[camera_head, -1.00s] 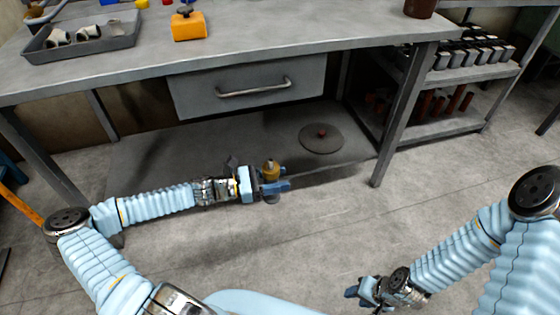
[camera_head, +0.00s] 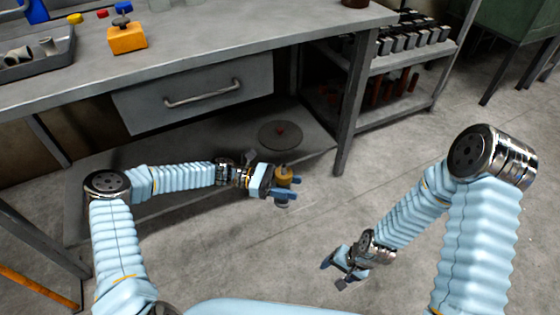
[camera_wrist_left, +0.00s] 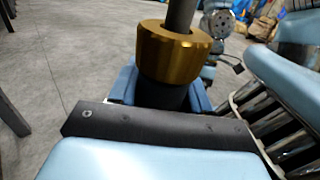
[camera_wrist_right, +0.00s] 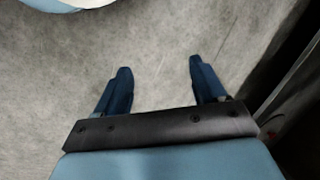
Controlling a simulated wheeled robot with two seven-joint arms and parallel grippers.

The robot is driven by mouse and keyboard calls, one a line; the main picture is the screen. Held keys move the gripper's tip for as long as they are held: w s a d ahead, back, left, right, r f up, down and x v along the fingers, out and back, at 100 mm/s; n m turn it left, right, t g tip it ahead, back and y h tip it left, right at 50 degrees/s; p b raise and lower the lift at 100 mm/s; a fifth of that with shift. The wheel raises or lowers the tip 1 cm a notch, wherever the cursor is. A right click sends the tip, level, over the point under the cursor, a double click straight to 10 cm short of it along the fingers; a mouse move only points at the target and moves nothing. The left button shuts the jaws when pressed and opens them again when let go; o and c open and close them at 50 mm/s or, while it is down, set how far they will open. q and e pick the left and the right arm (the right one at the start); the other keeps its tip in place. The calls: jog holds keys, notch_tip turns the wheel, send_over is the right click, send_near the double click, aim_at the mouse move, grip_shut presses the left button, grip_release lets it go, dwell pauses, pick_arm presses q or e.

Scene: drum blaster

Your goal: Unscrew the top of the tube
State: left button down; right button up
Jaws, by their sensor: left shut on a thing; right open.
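The tube (camera_wrist_left: 162,95) has a dark body and a gold top (camera_wrist_left: 172,52), with a grey rod (camera_wrist_left: 180,14) rising from the top. My left gripper (camera_head: 285,187) is shut on the tube below its top; in the head view the gold top (camera_head: 284,172) shows small above the fingers. The tube looks about upright, in front of the bench. My right gripper (camera_head: 340,270) is open and empty, lower and to the right of the tube. In the right wrist view its two blue fingers (camera_wrist_right: 160,85) stand apart over bare floor.
A grey workbench (camera_head: 215,52) with a drawer (camera_head: 200,92) stands behind my left arm. An orange box (camera_head: 127,38) and a grey tray (camera_head: 60,50) are on it. A round plate (camera_head: 290,140) lies on the lower shelf. A shelf rack (camera_head: 385,88) stands right. The floor between my grippers is clear.

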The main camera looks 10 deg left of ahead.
jog(key=w+a+r+m, duration=0.3)
jog(key=w+r+m, duration=0.4)
jog(key=w, duration=0.5)
notch_tip(320, 180, up, 24)
jog(key=m+h, duration=0.4)
jog(key=m, duration=0.9)
send_over(281, 173)
jog(key=shift+w, duration=0.2)
notch_tip(281, 173, down, 8)
jog(key=shift+r, duration=0.1)
jog(key=shift+c, duration=0.4)
